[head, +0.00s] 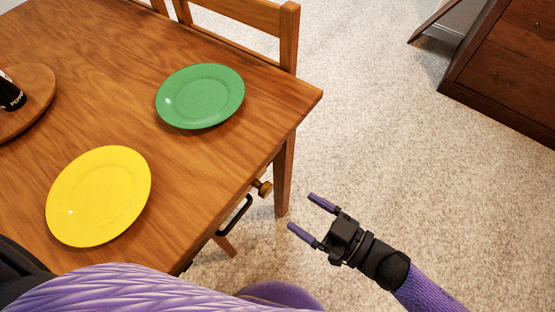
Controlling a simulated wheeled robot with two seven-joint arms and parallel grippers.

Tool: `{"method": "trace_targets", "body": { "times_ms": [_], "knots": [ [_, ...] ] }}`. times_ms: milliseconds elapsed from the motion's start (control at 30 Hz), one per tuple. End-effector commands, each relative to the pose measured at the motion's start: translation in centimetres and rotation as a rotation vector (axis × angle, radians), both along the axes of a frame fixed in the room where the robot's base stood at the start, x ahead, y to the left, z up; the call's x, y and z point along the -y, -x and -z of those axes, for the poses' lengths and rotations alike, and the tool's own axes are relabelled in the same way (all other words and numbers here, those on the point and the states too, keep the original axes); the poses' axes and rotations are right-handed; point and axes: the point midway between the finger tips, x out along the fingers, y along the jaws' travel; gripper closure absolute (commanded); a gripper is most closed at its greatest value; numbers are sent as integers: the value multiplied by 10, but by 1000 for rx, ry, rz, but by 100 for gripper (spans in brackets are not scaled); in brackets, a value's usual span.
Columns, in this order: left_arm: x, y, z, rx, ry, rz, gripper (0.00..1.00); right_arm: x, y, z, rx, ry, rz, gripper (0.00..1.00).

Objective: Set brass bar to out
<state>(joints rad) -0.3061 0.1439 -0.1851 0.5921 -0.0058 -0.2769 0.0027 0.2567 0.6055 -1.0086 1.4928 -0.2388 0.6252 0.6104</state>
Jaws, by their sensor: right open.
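A short brass-coloured, knob-like piece (263,188) sticks out from the near right side of the wooden table, below its top. I cannot tell whether it is the end of the brass bar, as the rest is hidden by the table top. Beside it, lower left, is a black bar handle (235,215) on the table's side. My right gripper (300,211) is open and empty, with its purple fingers pointing left towards the table. It is to the right of and below the brass piece, apart from it. My left gripper is not in view.
The wooden table (138,90) carries a green plate (200,97), a yellow plate (98,196) and a round board (35,92) with a dark can (12,97). A chair (245,15) stands behind. A dark drawer cabinet (505,70) is at upper right. Carpet between is clear.

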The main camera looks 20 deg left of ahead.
Motion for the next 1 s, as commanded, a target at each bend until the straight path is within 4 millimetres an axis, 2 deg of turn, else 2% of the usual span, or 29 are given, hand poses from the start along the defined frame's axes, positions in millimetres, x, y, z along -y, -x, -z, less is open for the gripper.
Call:
{"method": "trace_targets", "body": {
  "times_ms": [300, 400, 533, 767, 1000],
  "knots": [
    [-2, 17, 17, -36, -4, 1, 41, -65, -23, 2, 0, -4, -1, 16],
    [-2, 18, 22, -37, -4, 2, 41, -81, -29, 2, 1, -2, 0, 16],
    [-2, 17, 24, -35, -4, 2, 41, -90, -33, 1, 0, 0, 1, 16],
    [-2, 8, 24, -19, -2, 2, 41, -91, -33, 0, 1, 1, 2, 16],
    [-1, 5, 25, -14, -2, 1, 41, -90, -33, 0, 1, 1, 2, 67]
  ]
}}
